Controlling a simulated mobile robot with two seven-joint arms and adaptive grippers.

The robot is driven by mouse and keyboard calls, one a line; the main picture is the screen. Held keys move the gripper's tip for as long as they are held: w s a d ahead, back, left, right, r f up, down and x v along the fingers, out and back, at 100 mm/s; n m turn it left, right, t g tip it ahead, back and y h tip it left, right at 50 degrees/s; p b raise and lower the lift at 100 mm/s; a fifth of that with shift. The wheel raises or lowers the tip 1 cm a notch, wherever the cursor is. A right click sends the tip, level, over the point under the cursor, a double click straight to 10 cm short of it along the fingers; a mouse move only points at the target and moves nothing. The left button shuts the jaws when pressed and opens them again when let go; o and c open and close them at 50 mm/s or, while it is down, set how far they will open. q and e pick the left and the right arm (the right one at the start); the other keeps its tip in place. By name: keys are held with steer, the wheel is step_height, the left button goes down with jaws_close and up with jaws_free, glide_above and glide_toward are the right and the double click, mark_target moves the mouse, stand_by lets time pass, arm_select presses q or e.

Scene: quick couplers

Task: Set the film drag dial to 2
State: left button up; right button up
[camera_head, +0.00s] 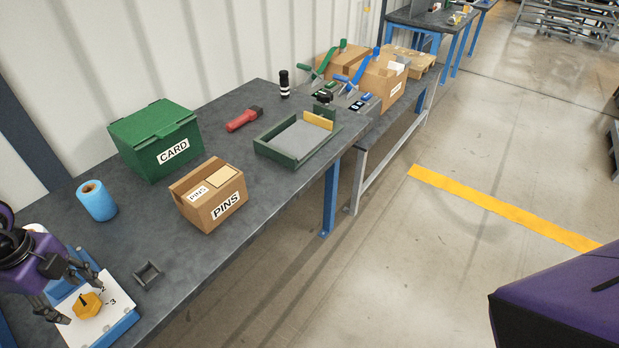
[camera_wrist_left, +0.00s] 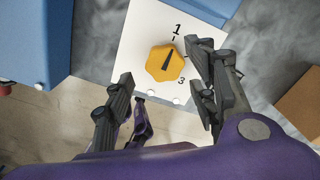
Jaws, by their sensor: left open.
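The film drag dial is a yellow knob (camera_head: 87,304) with a black pointer on a white plate (camera_head: 110,322) at the lower left of the head view. In the left wrist view the knob (camera_wrist_left: 165,63) has its pointer towards the printed 1. The 3 also shows there, while the 2 is hidden behind a finger; the head view shows 2 and 3. My left gripper (camera_head: 77,301) is open, its fingers apart on either side of the knob; I cannot tell whether they touch it. My right gripper is not in view.
A small grey holder (camera_head: 148,274) stands close to the plate. A blue roll (camera_head: 96,201), a PINS carton (camera_head: 207,195) and a green CARD box (camera_head: 154,141) stand farther along the dark bench. A green-rimmed tray (camera_head: 297,141) lies beyond them.

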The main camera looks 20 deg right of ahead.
mark_target(83, 306)
arm_select(q)
steer(key=shift+d+f, duration=0.1)
steer(key=shift+f, duration=1.6)
steer(key=shift+c, duration=0.3)
steer(key=c, duration=1)
